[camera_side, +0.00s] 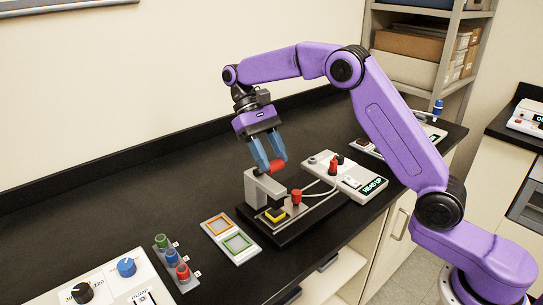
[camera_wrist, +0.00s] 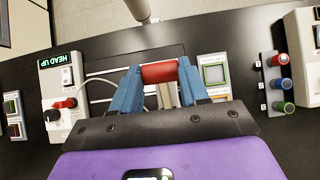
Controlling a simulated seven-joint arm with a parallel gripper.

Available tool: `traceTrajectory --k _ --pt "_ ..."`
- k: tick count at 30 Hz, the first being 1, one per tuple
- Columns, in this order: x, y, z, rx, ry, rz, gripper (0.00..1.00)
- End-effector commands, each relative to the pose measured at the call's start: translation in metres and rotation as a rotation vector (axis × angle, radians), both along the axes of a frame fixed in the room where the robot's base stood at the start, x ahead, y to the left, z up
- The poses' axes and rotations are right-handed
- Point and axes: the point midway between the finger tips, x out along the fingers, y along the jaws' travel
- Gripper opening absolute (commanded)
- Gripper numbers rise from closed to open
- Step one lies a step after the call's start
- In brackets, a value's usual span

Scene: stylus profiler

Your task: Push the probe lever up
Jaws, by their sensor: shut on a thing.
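My gripper (camera_side: 276,161) has its blue fingers shut on a red cylinder (camera_wrist: 159,72), lying crosswise between the fingertips. It is held just above and beside the grey head of the stylus profiler (camera_side: 263,188); I cannot tell whether they touch. The profiler stands on a black base with a small yellow-topped block (camera_side: 275,214) under its head and a red knob (camera_side: 296,196) beside it. A pale control box (camera_side: 345,180) has a red lever (camera_side: 333,165) and a display reading HEAD UP (camera_wrist: 60,61). No part is labelled as the probe lever.
Two framed pads, orange and green (camera_side: 237,243), lie left of the profiler. A rack with green, blue and red pieces (camera_side: 172,262) and a panel with knobs (camera_side: 105,285) stand nearer the front left. A cable runs to the control box. The back of the black counter is clear.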

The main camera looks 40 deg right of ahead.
Motion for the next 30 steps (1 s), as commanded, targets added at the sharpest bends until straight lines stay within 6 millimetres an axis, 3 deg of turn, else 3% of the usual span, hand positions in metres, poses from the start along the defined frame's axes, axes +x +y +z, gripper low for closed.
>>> traceTrajectory --k 8,9,10,11,30 --pt "0.0004 -0.0001 0.0003 -0.001 -0.003 -0.001 0.0" --pt "0.0003 -0.0001 0.0004 -0.001 -0.003 -0.001 0.57" --pt "0.0003 -0.0001 0.0004 -0.001 -0.003 -0.001 0.67" --pt "0.0002 -0.0001 0.0003 -0.001 -0.003 -0.001 0.7" --pt "-0.0026 0.0001 -0.001 -0.001 -0.03 0.001 0.7"
